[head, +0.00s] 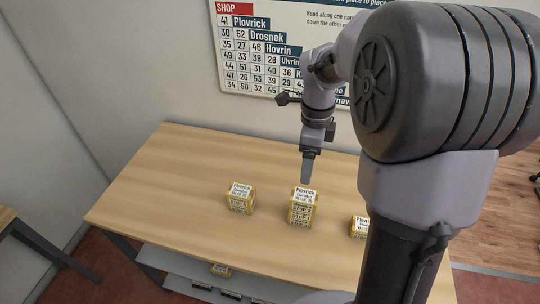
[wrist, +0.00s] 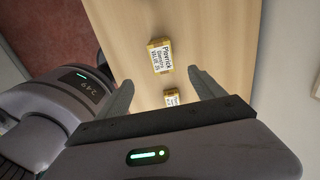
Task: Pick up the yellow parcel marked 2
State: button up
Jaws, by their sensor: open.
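Yellow parcels with white tops reading "Plovrick" stand on the wooden counter. The left parcel (head: 240,199) stands alone. The middle one (head: 302,208) is taller and looks like a stack, with "STOP" lines on its front; the digits are too small to read surely. The right parcel (head: 359,228) is partly hidden by my arm. My gripper (head: 305,181) points down just above the middle parcels. In the wrist view my open gripper (wrist: 160,77) holds nothing; one labelled parcel (wrist: 160,57) lies ahead of the fingertips, and another (wrist: 171,98) shows between the fingers, partly hidden by the palm.
The counter (head: 170,180) is bare at left and behind the parcels. A printed board (head: 270,50) hangs on the back wall. Another table edge (head: 30,235) is at far left.

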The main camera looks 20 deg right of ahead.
aim_at(305, 195)
jog(key=f+b, duration=0.1)
jog(key=f, duration=0.4)
jog(key=f+b, duration=0.2)
jog(key=f, duration=0.4)
jog(key=f+b, duration=0.2)
jog(key=f, duration=0.3)
jog(key=shift+w+d+f, duration=0.1)
jog(key=shift+d+f, duration=0.15)
jog(key=shift+f, duration=0.05)
jog(key=shift+r, duration=0.1)
jog(key=shift+c, duration=0.5)
jog(key=c, duration=1.5)
